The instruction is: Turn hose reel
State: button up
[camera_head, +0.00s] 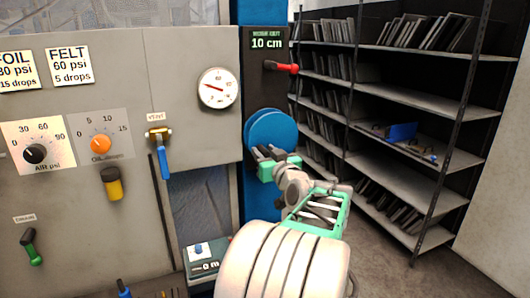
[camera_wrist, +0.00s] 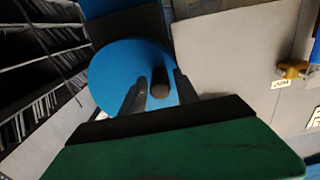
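The blue hose reel (camera_head: 272,126) is a round disc on the dark and blue column, right of the grey panel. It also fills the middle of the wrist view (camera_wrist: 115,68), where a dark round handle knob (camera_wrist: 160,82) stands out from its face. My gripper (camera_head: 262,152) is at the lower face of the reel in the head view. In the wrist view its two fingers (camera_wrist: 157,90) are apart, with the knob between or just beyond them, nearer the right finger. I cannot tell whether either finger touches the knob.
The grey panel carries a pressure gauge (camera_head: 218,88), an orange dial (camera_head: 101,144), a blue vent lever (camera_head: 162,155) and a yellow handle (camera_head: 112,184). A red lever (camera_head: 281,67) sits above the reel. Shelves (camera_head: 400,120) with thin plates stand at right.

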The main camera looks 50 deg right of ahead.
grip_shut()
dwell(1.1)
